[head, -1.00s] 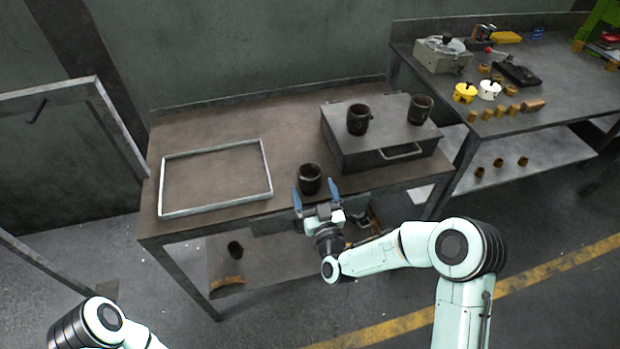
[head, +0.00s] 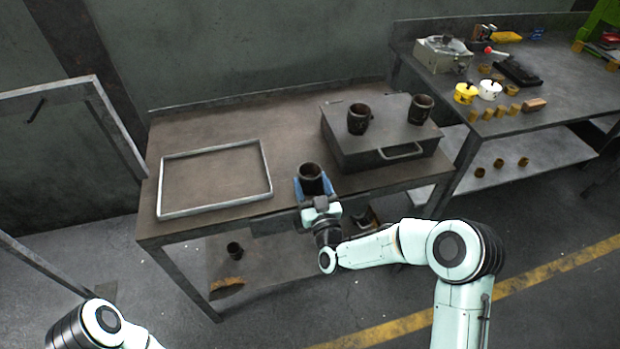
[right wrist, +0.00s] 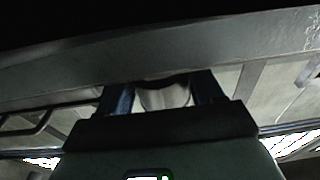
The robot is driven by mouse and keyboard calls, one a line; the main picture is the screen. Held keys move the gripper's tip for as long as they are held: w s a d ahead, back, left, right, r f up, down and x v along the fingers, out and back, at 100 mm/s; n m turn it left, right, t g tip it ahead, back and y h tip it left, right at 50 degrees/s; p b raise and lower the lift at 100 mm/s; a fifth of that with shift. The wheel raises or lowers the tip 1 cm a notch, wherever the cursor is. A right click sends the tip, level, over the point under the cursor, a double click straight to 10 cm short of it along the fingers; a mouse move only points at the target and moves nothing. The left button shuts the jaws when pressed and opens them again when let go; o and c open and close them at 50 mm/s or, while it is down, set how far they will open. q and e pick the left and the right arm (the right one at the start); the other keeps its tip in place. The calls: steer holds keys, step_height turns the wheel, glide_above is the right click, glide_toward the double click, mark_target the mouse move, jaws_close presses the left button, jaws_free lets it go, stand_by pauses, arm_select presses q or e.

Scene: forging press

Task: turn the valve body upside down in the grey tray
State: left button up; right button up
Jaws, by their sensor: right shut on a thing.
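The valve body (head: 311,174), a dark cup-like part, is at the front of the workbench with its open end up. My right gripper (head: 313,188) has its blue fingers shut on its sides, from the front edge. In the right wrist view, the two blue fingers (right wrist: 163,92) flank a pale curved surface, probably the same part in glare. I cannot tell whether it touches the bench top. The grey tray (head: 216,205), shallow and rectangular, lies empty on the bench to the left. My left gripper is out of view; only part of my left arm shows at the lower left.
A dark box with a handle (head: 390,160) stands on the bench at right, with two similar dark cups (head: 358,120) (head: 421,108) on top. A second bench (head: 520,75) holds several parts.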

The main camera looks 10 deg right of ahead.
mark_target(312, 164)
steer(key=shift+r+p, duration=1.25)
steer(key=shift+r, duration=1.65)
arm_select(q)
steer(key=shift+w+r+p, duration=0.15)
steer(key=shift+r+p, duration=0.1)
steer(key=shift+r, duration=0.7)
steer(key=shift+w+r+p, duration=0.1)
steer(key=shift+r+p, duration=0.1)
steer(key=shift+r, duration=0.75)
arm_select(e)
steer(key=shift+r, duration=1.05)
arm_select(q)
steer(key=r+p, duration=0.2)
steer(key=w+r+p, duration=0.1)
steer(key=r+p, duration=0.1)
arm_select(e)
step_height(312, 164, up, 9)
arm_select(q)
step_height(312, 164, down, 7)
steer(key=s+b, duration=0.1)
steer(key=b, duration=0.6)
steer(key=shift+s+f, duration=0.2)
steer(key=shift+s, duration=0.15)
arm_select(e)
steer(key=m, duration=0.5)
steer(key=m+h, duration=0.1)
steer(key=m, duration=0.4)
steer(key=shift+h, duration=0.3)
